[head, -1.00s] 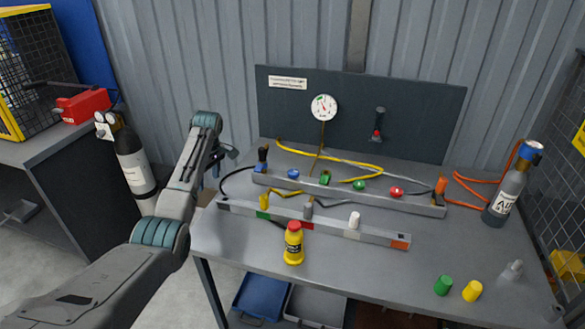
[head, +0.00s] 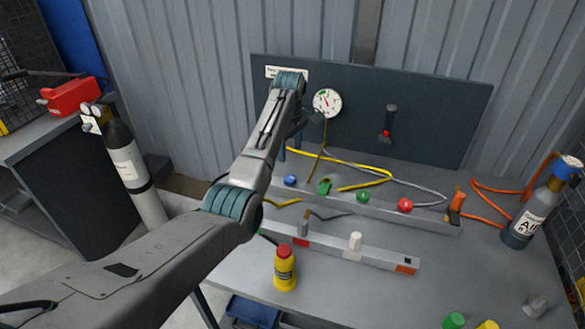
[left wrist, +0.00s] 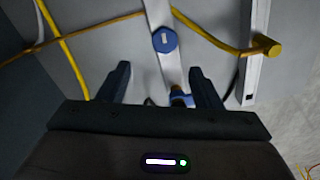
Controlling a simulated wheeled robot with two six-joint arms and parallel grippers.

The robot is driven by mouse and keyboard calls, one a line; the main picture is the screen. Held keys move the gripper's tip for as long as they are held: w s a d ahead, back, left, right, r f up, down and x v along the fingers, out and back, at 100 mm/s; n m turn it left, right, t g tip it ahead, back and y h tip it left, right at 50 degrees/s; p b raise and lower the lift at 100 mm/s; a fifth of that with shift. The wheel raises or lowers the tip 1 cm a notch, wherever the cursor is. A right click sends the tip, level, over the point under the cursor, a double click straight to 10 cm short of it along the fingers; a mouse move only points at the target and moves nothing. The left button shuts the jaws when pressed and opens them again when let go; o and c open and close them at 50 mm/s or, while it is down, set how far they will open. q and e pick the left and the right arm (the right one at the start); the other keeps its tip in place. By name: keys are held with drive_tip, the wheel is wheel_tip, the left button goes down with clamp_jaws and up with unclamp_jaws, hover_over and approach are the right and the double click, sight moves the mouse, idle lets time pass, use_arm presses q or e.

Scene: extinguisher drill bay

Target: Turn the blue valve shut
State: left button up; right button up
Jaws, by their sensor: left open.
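The blue valve (head: 290,180) is a round knob on the grey rail on the bench. In the left wrist view the blue valve (left wrist: 164,40) shows a pale mark across its top and lies just beyond the fingertips, near the middle of the gap. My left gripper (left wrist: 159,68) is open with nothing between its fingertips; it is above the rail and apart from the knob. In the head view my left arm hides most of the gripper. A smaller blue fitting (left wrist: 180,97) shows lower, near the right finger. My right gripper is not in view.
A green valve (head: 325,186), another green knob (head: 363,196) and a red knob (head: 405,205) share the rail. Yellow hoses run behind it. A yellow bottle (head: 285,268) with a red cap and an air cylinder (head: 530,215) stand on the bench. A dark gauge panel (head: 440,120) rises behind.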

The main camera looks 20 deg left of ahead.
sight(289, 177)
use_arm(q)
drive_tip(key=f, duration=0.2)
drive_tip(key=s+f+p, duration=0.1)
drive_tip(key=shift+s+a+f, duration=0.1)
drive_tip(key=shift+a+f, duration=0.05)
drive_tip(key=shift+f, duration=0.25)
drive_tip(key=f, duration=0.4)
drive_tip(key=shift+w+f+p, duration=0.25)
drive_tip(key=shift+f+p, duration=0.05)
drive_tip(key=shift+f, duration=0.65)
drive_tip(key=shift+c, duration=0.7)
drive_tip(key=c, duration=0.9)
drive_tip(key=shift+o, duration=0.2)
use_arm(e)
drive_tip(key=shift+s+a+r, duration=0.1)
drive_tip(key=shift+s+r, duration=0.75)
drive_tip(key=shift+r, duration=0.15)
